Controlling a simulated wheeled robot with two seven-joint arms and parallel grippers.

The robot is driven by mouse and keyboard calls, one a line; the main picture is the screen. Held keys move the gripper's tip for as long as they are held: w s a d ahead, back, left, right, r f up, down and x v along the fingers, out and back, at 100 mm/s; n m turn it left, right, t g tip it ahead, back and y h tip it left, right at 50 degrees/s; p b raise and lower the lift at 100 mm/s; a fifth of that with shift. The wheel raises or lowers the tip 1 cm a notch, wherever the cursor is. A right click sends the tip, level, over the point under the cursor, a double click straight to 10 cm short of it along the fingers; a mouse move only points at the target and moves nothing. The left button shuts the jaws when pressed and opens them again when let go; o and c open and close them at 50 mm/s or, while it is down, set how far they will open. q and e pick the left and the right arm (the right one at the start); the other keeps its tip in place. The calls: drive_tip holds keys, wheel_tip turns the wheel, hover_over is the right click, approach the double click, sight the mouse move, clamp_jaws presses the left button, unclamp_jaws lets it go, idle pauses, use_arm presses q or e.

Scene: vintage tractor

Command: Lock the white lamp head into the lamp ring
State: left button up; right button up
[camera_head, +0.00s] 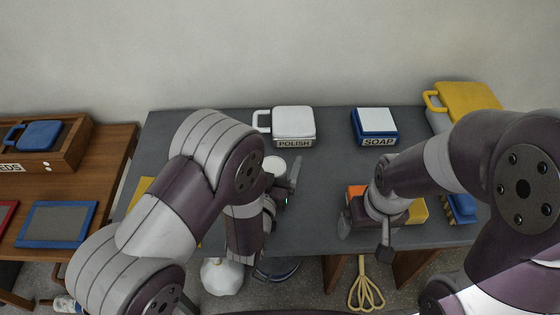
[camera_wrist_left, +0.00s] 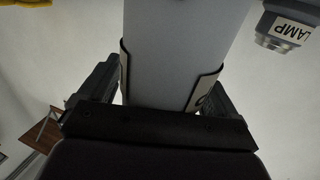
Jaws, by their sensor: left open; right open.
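In the left wrist view a pale grey-white cylinder (camera_wrist_left: 180,50) stands between the fingers of my open left gripper (camera_wrist_left: 160,92), with dark-edged pads at its sides. A grey part labelled LAMP (camera_wrist_left: 290,30) shows at the upper right, apart from the cylinder; I cannot tell whether it is the lamp ring. In the head view a white round top (camera_head: 274,165) shows beside my left gripper (camera_head: 283,190), at the table's left side. A white rounded object (camera_head: 222,277) shows below the table's front edge. My right gripper (camera_head: 368,222) is open over the front right of the table.
A white POLISH can (camera_head: 294,122), a blue and white SOAP box (camera_head: 375,125) and a yellow can (camera_head: 465,100) stand along the back of the grey table (camera_head: 335,150). An orange block (camera_head: 356,190) lies by my right gripper. A yellow whisk-shaped thing (camera_head: 366,292) hangs in front.

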use_arm(q)
drive_tip(key=shift+s+a+r, duration=0.2)
drive_tip(key=shift+s+r, duration=0.25)
drive_tip(key=shift+s, duration=0.25)
drive_tip(key=shift+w+f, duration=0.15)
drive_tip(key=shift+w, duration=0.1)
drive_tip(key=c, duration=1)
drive_tip(key=shift+d, duration=0.1)
drive_tip(key=shift+c, duration=1.2)
drive_tip(key=shift+s, duration=0.1)
drive_tip(key=shift+r, duration=0.45)
drive_tip(key=r, duration=0.2)
drive_tip(key=d+r, duration=0.1)
drive_tip(key=r, duration=0.1)
drive_tip(key=shift+s, duration=0.1)
drive_tip(key=s+d+r, duration=0.3)
drive_tip(key=d+r, duration=0.3)
drive_tip(key=d, duration=0.4)
drive_tip(key=shift+p, duration=0.3)
